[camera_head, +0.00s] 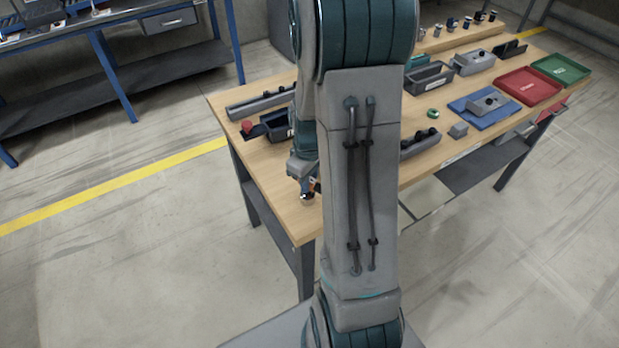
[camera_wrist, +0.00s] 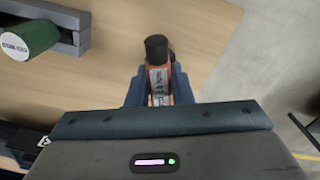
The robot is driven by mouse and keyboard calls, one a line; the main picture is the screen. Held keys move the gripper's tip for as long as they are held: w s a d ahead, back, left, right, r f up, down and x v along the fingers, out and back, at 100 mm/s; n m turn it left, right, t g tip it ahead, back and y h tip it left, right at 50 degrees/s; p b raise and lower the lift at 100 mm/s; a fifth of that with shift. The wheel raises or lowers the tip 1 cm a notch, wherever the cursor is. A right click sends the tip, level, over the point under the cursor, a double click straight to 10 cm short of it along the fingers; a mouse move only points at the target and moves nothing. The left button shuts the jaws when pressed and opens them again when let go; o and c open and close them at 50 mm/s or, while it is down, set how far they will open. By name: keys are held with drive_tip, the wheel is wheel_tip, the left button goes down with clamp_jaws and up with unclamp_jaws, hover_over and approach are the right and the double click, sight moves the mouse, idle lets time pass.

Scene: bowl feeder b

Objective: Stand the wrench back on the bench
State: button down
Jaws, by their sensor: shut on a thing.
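The wrench (camera_wrist: 158,80) has an orange body with pale lettering and a black end. In the wrist view it sits between the two blue fingers of my gripper (camera_wrist: 157,90), which is shut on it. In the head view my gripper (camera_head: 307,180) is low over the near left corner of the wooden bench (camera_head: 272,180), with a little of the orange wrench (camera_head: 314,187) showing. My arm hides much of the bench there. I cannot tell whether the wrench touches the bench top.
Bare wood surrounds the gripper, with the bench edge close on the right in the wrist view. A green cylinder (camera_wrist: 28,38) sits in a grey holder (camera_wrist: 68,22) at upper left. In the head view, a red tray (camera_head: 527,86) and a green tray (camera_head: 560,69) stand far right.

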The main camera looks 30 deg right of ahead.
drive_tip(key=c, duration=1.7)
unclamp_jaws()
drive_tip(key=shift+f, duration=0.2)
drive_tip(key=o, duration=0.4)
drive_tip(key=shift+r, duration=0.1)
drive_tip(key=shift+r, duration=0.1)
wheel_tip(320, 180, up, 11)
drive_tip(key=s+a+r+m+t, duration=0.1)
drive_tip(key=s+a+r, duration=0.1)
drive_tip(key=s+a, duration=0.2)
drive_tip(key=s+a+r+m+t, duration=0.1)
drive_tip(key=s+a+r+m, duration=0.1)
drive_tip(key=s+a, duration=0.2)
drive_tip(key=s+a+r+m+t+b, duration=0.1)
drive_tip(key=s+a+r, duration=0.2)
drive_tip(key=s+a, duration=0.1)
drive_tip(key=shift+s+m+t, duration=0.25)
drive_tip(key=shift+m+t, duration=0.05)
drive_tip(key=shift+m, duration=0.1)
drive_tip(key=shift+d, duration=0.1)
